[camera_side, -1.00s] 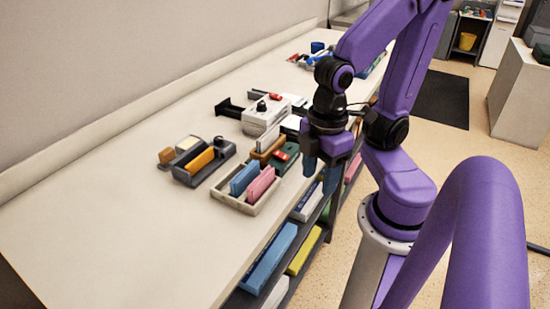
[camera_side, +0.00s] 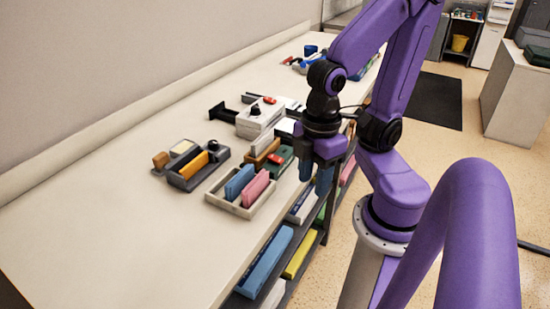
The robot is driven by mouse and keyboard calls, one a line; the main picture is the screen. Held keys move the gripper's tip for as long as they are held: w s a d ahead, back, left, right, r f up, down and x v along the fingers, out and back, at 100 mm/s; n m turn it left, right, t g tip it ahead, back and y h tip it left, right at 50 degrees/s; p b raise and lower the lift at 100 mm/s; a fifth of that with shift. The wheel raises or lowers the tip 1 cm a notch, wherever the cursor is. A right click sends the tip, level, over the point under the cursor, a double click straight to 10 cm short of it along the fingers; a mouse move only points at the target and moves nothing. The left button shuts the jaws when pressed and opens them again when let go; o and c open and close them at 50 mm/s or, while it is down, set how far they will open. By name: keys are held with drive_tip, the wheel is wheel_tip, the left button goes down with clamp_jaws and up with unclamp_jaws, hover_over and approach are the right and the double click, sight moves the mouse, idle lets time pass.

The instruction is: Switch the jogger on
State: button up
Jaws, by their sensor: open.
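Two devices on the counter carry a round knob, and I cannot tell for sure which is the jogger. One is a dark grey tray-like unit (camera_side: 185,181) at left, with an orange block (camera_side: 193,165) in it and a dark knob at its back corner. The other is a white box-shaped machine (camera_side: 258,122) farther back, with a black knob on top. No switch state is readable. My gripper (camera_side: 315,175) points down at the counter's front edge, right of both devices and apart from them. It is open; its fingertips are partly hard to see.
A cream tray (camera_side: 219,204) with blue and pink blocks stands between the grey unit and my gripper. A green item (camera_side: 281,158) with red on top lies close left of my gripper. Shelves below the counter hold coloured items. The counter's near left is clear.

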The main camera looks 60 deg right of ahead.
clamp_jaws()
idle(1.5)
